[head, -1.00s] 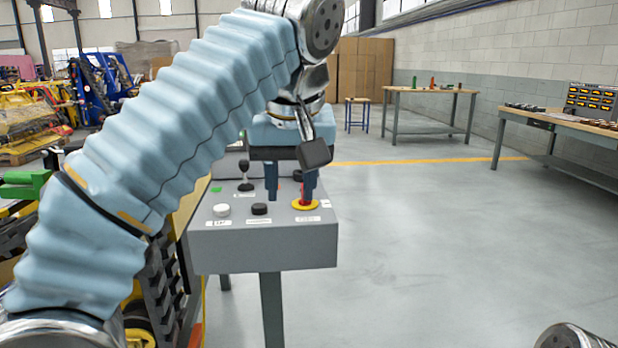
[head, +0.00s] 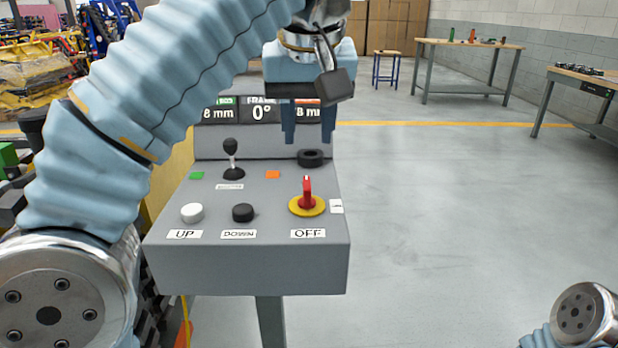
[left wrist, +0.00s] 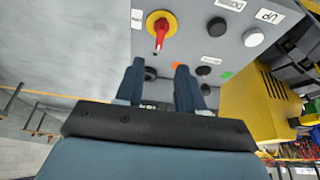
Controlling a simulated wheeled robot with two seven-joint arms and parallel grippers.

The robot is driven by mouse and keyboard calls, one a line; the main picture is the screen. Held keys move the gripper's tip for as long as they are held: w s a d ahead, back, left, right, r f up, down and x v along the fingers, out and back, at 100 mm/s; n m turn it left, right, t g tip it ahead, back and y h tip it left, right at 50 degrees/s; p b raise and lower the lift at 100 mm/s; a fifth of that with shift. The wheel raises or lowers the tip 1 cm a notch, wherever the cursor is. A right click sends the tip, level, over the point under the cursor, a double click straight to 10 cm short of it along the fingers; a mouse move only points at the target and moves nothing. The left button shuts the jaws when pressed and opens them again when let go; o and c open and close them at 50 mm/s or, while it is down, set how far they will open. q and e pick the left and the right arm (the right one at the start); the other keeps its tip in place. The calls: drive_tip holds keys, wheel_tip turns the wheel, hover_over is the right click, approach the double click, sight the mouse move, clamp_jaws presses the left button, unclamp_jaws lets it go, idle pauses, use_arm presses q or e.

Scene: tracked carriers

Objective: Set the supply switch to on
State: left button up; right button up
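The supply switch is a red handle on a yellow disc (head: 307,206) at the right of the grey console's top; it also shows in the left wrist view (left wrist: 161,27). In the head view its handle stands up from the disc, above a label reading OFF (head: 308,233). A small label at its right is too small to read. My left gripper (head: 308,138) is open and empty, its fingers pointing down beyond the switch, near the display panel. In the left wrist view the gripper (left wrist: 159,68) is apart from the switch. My right gripper is out of view.
The console (head: 250,268) also carries a white UP button (head: 192,212), a black DOWN button (head: 243,212), a black joystick (head: 232,160) and a black knob (head: 311,158). A display panel (head: 262,140) stands at its back. Floor at the right is clear; workbenches (head: 470,42) stand farther off.

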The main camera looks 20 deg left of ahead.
sight(307, 182)
use_arm(q)
drive_tip(key=b+x, duration=0.3)
drive_tip(key=x, duration=0.9)
drive_tip(key=shift+a+f+b, duration=0.1)
drive_tip(key=shift+f+b, duration=0.05)
drive_tip(key=shift+b, duration=0.15)
clamp_jaws()
